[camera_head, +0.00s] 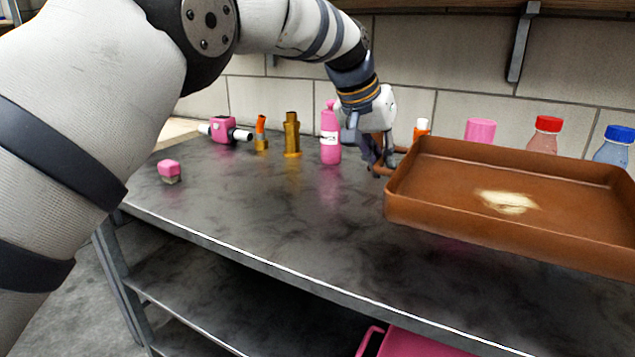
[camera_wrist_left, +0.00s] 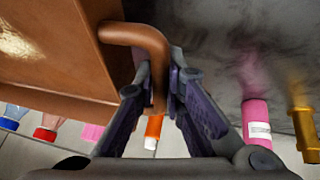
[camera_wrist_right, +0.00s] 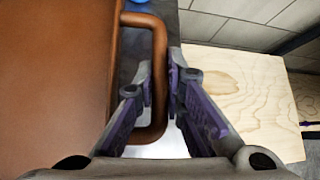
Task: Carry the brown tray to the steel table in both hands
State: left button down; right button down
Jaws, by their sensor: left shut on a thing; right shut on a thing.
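The brown tray (camera_head: 440,213) is over the right part of the dark steel table (camera_head: 260,212); I cannot tell whether its base touches the top. A pale patch marks its floor. My left gripper (camera_head: 384,162) is shut on the handle at the tray's left end; the left wrist view shows this bar handle (camera_wrist_left: 150,38) between the fingers (camera_wrist_left: 159,88). My right gripper (camera_wrist_right: 160,88) is shut on the handle (camera_wrist_right: 159,50) at the other end. The right gripper and that handle are outside the head view.
A pink bottle (camera_head: 330,148), brass fitting (camera_head: 292,138), orange-and-brass piece (camera_head: 261,135), pink valve (camera_head: 222,129) and small pink block (camera_head: 169,170) stand left of the tray. Red-capped (camera_head: 545,135) and blue-capped (camera_head: 615,146) bottles stand behind it. A plywood surface (camera_wrist_right: 240,95) lies beyond the right handle.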

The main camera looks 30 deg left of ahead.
aim_at(335, 217)
jog(key=j, duration=0.7)
jog(key=k+j, duration=0.15)
jog(key=j, duration=0.55)
